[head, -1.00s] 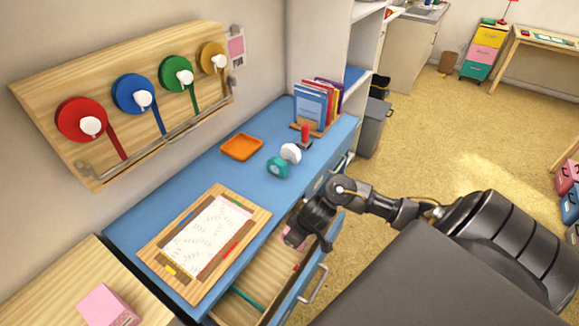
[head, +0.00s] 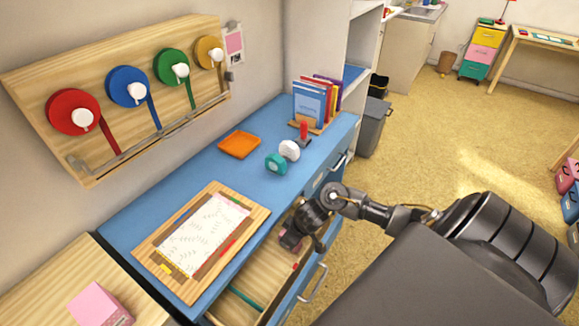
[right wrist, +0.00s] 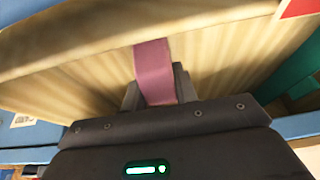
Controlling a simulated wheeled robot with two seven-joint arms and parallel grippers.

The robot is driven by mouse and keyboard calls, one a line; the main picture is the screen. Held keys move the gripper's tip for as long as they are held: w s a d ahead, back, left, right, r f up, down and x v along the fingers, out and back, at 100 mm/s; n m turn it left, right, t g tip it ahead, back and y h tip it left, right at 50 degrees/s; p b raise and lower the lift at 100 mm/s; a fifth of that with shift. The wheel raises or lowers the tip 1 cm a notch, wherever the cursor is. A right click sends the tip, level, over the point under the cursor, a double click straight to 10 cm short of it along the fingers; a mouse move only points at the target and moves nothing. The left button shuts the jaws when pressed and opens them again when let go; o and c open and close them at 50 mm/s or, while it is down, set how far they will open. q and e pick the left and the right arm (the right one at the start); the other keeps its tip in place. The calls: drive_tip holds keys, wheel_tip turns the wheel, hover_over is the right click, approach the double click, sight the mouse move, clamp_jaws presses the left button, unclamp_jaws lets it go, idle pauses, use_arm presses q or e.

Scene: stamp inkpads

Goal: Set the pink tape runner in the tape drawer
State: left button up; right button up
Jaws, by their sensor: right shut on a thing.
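The pink tape runner (right wrist: 153,72) is between the fingers of my right gripper (right wrist: 155,92) in the right wrist view, with its pink end sticking out past them. In the head view my right gripper (head: 296,240) is shut on it, over the open wooden drawer (head: 262,274), and mostly hides the runner. The drawer's pale wood interior (right wrist: 215,60) fills much of the right wrist view. I cannot tell whether the runner touches the drawer floor. My left gripper is not in view.
A teal item (head: 246,299) lies in the drawer's near part, and a small red item shows by the gripper.

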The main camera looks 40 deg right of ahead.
drive_tip(key=o, duration=0.9)
drive_tip(key=shift+f, duration=0.1)
drive_tip(key=shift+r, duration=0.25)
drive_tip(key=p+v, duration=0.5)
drive_tip(key=v, duration=0.6)
drive_tip(key=shift+s+d+r, duration=0.1)
drive_tip(key=shift+s+r, duration=0.15)
drive_tip(key=shift+r, duration=0.1)
